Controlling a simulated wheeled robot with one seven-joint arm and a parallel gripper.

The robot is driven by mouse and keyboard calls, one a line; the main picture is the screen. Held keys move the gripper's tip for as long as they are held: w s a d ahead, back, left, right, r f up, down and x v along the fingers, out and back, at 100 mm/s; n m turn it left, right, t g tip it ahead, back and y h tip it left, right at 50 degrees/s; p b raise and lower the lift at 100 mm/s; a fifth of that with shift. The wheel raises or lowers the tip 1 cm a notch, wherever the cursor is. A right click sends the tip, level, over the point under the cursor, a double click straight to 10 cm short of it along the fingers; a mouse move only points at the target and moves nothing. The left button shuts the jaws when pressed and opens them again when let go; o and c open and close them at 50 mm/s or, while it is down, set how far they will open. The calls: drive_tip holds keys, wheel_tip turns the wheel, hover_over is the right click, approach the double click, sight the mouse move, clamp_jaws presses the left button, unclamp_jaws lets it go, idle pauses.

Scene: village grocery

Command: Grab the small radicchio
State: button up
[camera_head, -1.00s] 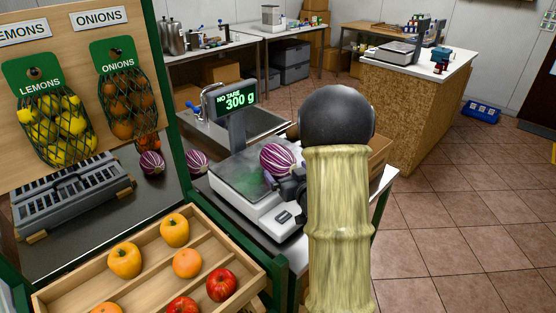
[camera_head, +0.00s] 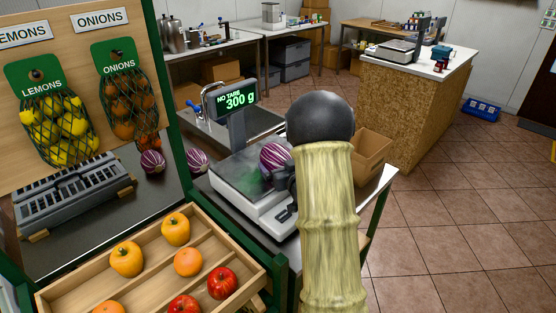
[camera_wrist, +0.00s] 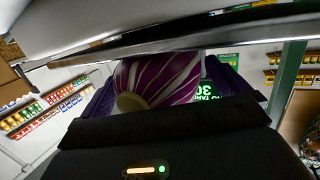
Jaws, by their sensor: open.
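A round purple-and-white striped radicchio (camera_head: 274,157) is at the weighing scale (camera_head: 255,208), above its plate. My arm covers its right side. Two more radicchios, one on the steel counter (camera_head: 153,162) and one beside the green post (camera_head: 197,160), lie to the left. My gripper (camera_head: 282,181) is beside the radicchio at the scale, mostly hidden by my arm. In the wrist view this radicchio (camera_wrist: 160,80) shows close up between the open jaws. I cannot tell whether the jaws touch it.
The scale display (camera_head: 236,99) reads 300 g. A wooden fruit crate (camera_head: 150,262) with peppers and other produce stands in front, beside the green post (camera_head: 177,130). A cardboard box (camera_head: 370,152) stands behind my arm. Open tiled floor lies to the right.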

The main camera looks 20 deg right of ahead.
drive_tip(key=shift+c, duration=0.2)
drive_tip(key=c, duration=1.1)
drive_tip(key=shift+o, duration=0.2)
drive_tip(key=shift+r, duration=0.1)
wheel_tip(320, 180, up, 10)
drive_tip(key=shift+f, duration=0.1)
